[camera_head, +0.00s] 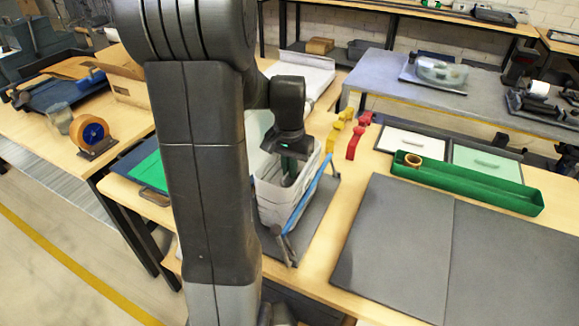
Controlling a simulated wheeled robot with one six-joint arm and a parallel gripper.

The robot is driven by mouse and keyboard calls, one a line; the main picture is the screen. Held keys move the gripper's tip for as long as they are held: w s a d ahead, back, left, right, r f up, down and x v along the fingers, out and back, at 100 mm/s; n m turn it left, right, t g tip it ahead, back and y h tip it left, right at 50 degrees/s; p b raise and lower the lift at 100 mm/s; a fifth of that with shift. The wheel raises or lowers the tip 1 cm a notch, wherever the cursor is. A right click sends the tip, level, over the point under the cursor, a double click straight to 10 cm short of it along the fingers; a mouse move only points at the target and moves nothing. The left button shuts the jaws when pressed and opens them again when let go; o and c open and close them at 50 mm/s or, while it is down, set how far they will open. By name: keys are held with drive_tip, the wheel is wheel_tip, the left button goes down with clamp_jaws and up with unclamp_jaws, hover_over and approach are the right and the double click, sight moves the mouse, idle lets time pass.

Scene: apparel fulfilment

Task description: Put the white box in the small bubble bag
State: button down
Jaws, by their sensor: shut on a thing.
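The pale, whitish bag (275,212) stands open at the top in a stand with a blue strip along its right side, on a dark mat. My gripper (289,175) points down into the mouth of the bag, with its fingers below the rim. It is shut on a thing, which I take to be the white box. Pale surfaces around the fingers blend together, so I cannot make out the box's outline or how deep it sits. My arm hides the left side of the bag.
Red (356,140) and yellow clips (337,135) stand behind the bag. A long green tray (470,186) holding a tape roll lies to the right. Dark flat mats (400,235) cover the front right. An orange tape dispenser (92,135) stands on the left table.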

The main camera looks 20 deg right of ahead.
drive_tip(key=c, duration=0.9)
unclamp_jaws()
drive_tip(key=shift+r, duration=0.15)
drive_tip(key=shift+r+p, duration=2.9)
drive_tip(key=shift+r, duration=0.5)
drive_tip(key=shift+f, duration=0.2)
wheel_tip(320, 180, down, 7)
drive_tip(key=b, duration=0.6)
drive_tip(key=shift+r, duration=0.1)
